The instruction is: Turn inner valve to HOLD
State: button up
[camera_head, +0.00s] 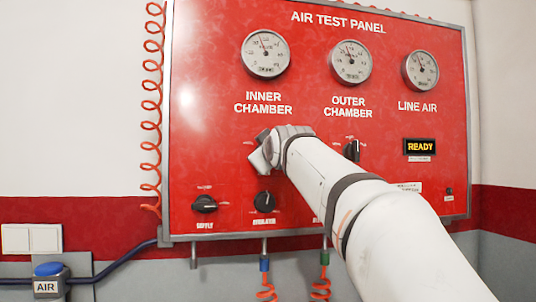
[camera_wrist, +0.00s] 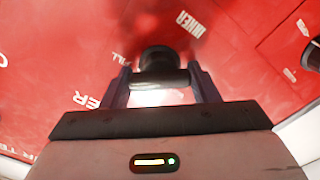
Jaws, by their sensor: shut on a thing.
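The red air test panel (camera_head: 310,75) carries the inner chamber gauge (camera_head: 265,54) at its upper left, with the words INNER CHAMBER below it. My gripper (camera_head: 262,150) is at the panel below those words, and my arm crosses in front of the panel from the lower right. In the wrist view, my gripper (camera_wrist: 162,80) has its two fingers on either side of a dark round valve knob (camera_wrist: 157,58) and is shut on it. In the head view the knob is hidden behind my gripper. The knob's pointer direction cannot be told.
The outer valve knob (camera_head: 352,150) is just right of my arm. The supply knob (camera_head: 204,204) and regulator knob (camera_head: 264,202) sit below my gripper. A display (camera_head: 420,147) reads READY. An orange coiled hose (camera_head: 151,105) hangs at the panel's left edge.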

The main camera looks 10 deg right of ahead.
jog(key=n+b, duration=0.1)
jog(key=n, duration=0.4)
jog(key=shift+f+b, duration=0.1)
jog(key=shift+b, duration=0.25)
jog(key=shift+n+b, duration=0.4)
jog(key=shift+n, duration=2)
jog(key=o, duration=1)
jog(key=shift+s, duration=0.1)
jog(key=s+b, duration=0.3)
jog(key=s, duration=0.4)
jog(key=shift+s, duration=0.35)
